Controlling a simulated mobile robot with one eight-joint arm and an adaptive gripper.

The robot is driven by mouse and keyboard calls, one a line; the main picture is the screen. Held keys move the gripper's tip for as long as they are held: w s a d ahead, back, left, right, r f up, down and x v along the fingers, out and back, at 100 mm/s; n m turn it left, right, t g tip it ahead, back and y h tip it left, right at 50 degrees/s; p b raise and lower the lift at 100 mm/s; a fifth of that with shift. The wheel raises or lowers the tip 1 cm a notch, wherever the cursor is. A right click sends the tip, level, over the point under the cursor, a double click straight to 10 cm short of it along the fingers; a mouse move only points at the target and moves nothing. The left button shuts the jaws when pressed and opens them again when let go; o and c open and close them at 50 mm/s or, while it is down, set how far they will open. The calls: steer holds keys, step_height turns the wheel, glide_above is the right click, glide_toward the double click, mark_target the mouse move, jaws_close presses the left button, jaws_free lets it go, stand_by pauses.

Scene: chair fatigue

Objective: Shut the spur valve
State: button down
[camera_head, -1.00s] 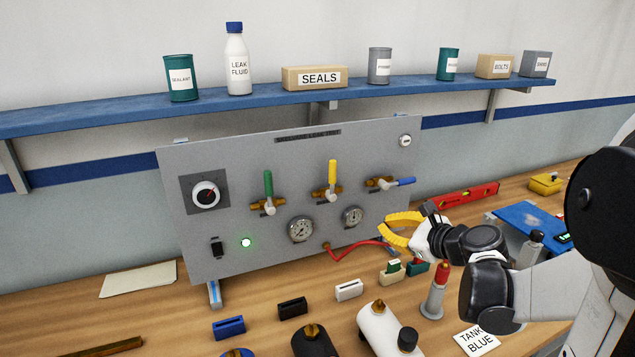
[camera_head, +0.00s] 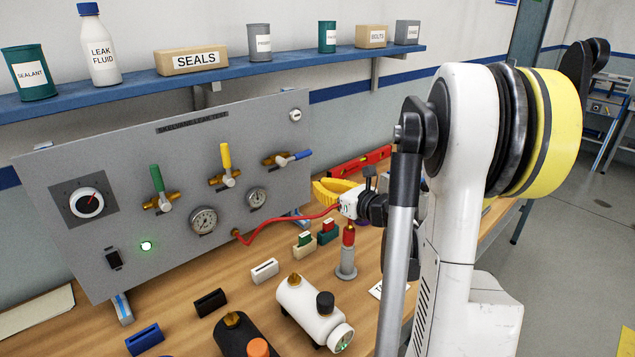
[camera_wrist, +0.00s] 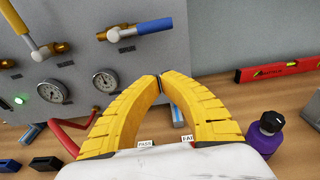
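A grey panel (camera_head: 110,240) carries three brass valves. The green handle (camera_head: 157,178) and yellow handle (camera_head: 226,157) stand upright; the blue handle (camera_head: 293,157) lies sideways, pointing right. In the wrist view the blue handle (camera_wrist: 153,25) is above my gripper (camera_wrist: 159,80), and part of the yellow handle (camera_wrist: 30,35) is at upper left. My gripper's yellow fingers arch together and meet at the tips, holding nothing. In the head view my gripper (camera_head: 334,190) is low beside the panel's right edge, apart from the valves.
Two gauges (camera_head: 203,220) (camera_head: 257,197) sit below the valves. A red hose (camera_head: 285,226) runs from the panel close to my gripper. A red level (camera_wrist: 280,70) lies behind it at right; a purple, black-capped bottle (camera_wrist: 265,135) stands nearer. A white tank (camera_head: 312,308) stands in front.

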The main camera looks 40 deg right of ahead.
mark_target(292, 163)
steer(key=w, duration=0.2)
steer(key=w+f+b, duration=0.1)
steer(key=w, duration=0.2)
steer(key=w+b, duration=0.1)
steer(key=w, duration=0.1)
steer(key=shift+w+a+f, duration=0.15)
steer(key=shift+w+a, duration=0.05)
steer(key=shift+s+r+b, duration=0.1)
steer(key=shift+r+b, duration=0.2)
steer(key=shift+r, duration=1.8)
